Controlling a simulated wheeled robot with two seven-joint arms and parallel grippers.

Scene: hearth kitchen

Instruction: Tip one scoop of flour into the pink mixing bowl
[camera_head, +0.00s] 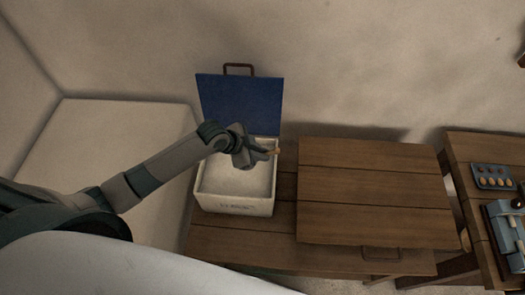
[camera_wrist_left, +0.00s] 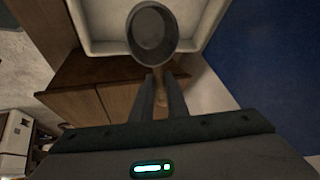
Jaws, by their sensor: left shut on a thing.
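My left gripper (camera_head: 264,149) is over the right part of the white flour bin (camera_head: 235,208), shut on the handle of a scoop (camera_head: 274,152). In the left wrist view the fingers (camera_wrist_left: 160,95) close on the handle, and the scoop's round dark grey cup (camera_wrist_left: 153,35) shows ahead of them. Its inside looks dark; I cannot tell whether it holds flour. Pale flour (camera_head: 262,183) shows inside the bin, partly hidden by my arm. The bin's blue lid (camera_head: 240,103) stands open at the back. The pink mixing bowl and my right gripper are not in view.
A raised wooden board or lid with a handle (camera_head: 370,190) covers the table to the right of the bin, its top clear. Farther right, another table holds a dark tray with orange round things (camera_head: 492,177) and a blue-grey object (camera_head: 507,238). A wall is close behind.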

